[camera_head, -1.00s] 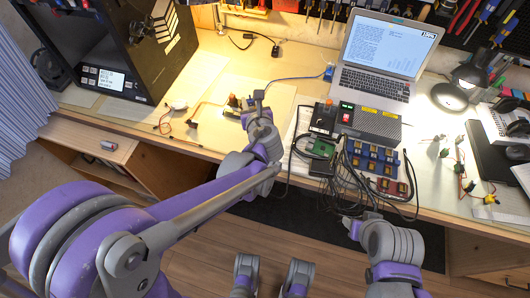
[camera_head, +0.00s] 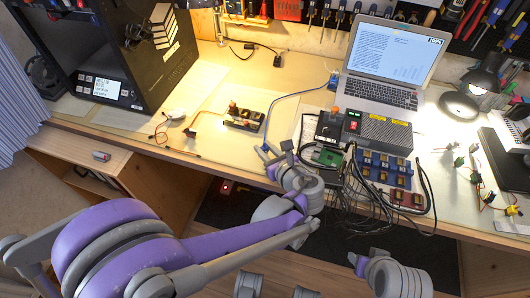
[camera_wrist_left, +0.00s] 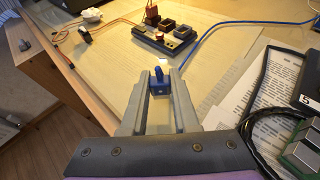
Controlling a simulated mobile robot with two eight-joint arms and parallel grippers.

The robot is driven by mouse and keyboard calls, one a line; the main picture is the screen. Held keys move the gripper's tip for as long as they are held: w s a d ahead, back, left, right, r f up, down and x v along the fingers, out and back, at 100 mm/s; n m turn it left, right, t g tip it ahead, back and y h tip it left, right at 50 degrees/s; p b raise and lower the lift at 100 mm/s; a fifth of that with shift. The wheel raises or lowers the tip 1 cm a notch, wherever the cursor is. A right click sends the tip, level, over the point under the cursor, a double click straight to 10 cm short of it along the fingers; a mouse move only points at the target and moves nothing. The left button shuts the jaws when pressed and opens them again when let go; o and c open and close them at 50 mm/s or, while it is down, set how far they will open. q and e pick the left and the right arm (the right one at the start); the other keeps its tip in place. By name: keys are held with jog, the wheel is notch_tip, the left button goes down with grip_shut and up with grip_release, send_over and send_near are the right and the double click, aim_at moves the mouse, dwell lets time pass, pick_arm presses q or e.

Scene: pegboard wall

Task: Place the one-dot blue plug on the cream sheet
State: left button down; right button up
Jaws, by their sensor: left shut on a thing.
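My left gripper (camera_head: 277,152) is shut on a small blue plug (camera_wrist_left: 159,83), which sits upright between the two fingertips in the left wrist view. A pale spot shows at the plug's top, but its dots are too small to read. The gripper is near the table's front edge, to the right of and nearer than a dark socket block (camera_head: 243,118). The cream sheet (camera_head: 212,138) lies on the table under that block and also shows in the wrist view (camera_wrist_left: 112,72). My right gripper (camera_head: 356,262) is low in front of the table; its jaws are unclear.
A blue cable (camera_head: 289,96) runs from beside the laptop (camera_head: 392,58) toward my left gripper. A grey box (camera_head: 378,133), a blue multi-slot block (camera_head: 383,168) and dark cables crowd the right. A black machine (camera_head: 110,50) stands at the left. The sheet's back is clear.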

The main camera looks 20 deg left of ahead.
pick_arm(q)
jog(key=shift+f, duration=0.8)
jog(key=shift+f, duration=0.1)
jog(key=c, duration=0.7)
grip_release()
jog(key=shift+o, duration=0.2)
